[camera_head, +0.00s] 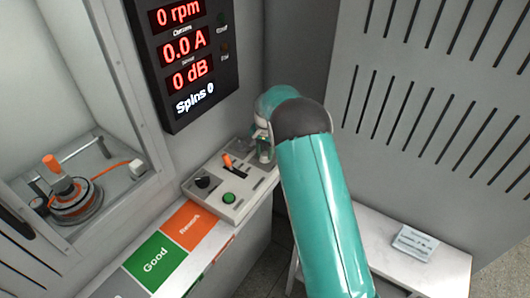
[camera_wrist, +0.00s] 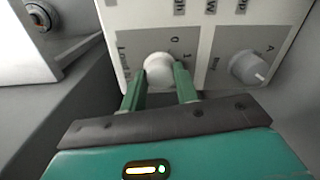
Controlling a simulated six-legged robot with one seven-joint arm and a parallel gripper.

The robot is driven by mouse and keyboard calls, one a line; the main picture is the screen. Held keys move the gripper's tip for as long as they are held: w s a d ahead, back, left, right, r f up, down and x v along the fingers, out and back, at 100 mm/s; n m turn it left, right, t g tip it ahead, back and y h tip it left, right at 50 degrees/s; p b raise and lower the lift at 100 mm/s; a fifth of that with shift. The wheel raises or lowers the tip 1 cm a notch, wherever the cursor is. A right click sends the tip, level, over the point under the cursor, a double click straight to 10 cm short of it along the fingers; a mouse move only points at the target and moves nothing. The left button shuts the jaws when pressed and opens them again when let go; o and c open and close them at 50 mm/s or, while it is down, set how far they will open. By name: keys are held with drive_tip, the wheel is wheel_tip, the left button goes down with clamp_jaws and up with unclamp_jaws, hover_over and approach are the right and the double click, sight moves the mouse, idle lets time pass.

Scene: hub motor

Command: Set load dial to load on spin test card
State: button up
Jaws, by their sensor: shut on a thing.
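In the wrist view the load dial (camera_wrist: 159,68) is a round pale knob on a light panel (camera_wrist: 215,20), with "Load" printed at its left and "0" and "1" marks above and to its right. My gripper (camera_wrist: 158,86) is shut on the dial, one green finger on each side. The dial's exact setting cannot be told. In the head view my gripper (camera_head: 264,150) is at the far right end of the control panel (camera_head: 228,213), and the dial is hidden there. A small white card (camera_head: 415,243) lies on the bench at the right; its print is too small to read.
A second grey knob (camera_wrist: 249,68) sits right of the dial. The control panel also has a black knob (camera_head: 203,182), an orange lever (camera_head: 228,161) and a green button (camera_head: 229,198). The display (camera_head: 182,48) reads 0 rpm, 0.0 A, 0 dB. A motor (camera_head: 75,198) sits behind glass.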

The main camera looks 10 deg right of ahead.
sight(266, 155)
drive_tip(key=shift+m, duration=0.3)
drive_tip(key=o, duration=1)
drive_tip(key=shift+r, duration=0.1)
wheel_tip(266, 155, up, 14)
drive_tip(key=shift+s+d+f, duration=0.1)
drive_tip(key=shift+d+f, duration=0.05)
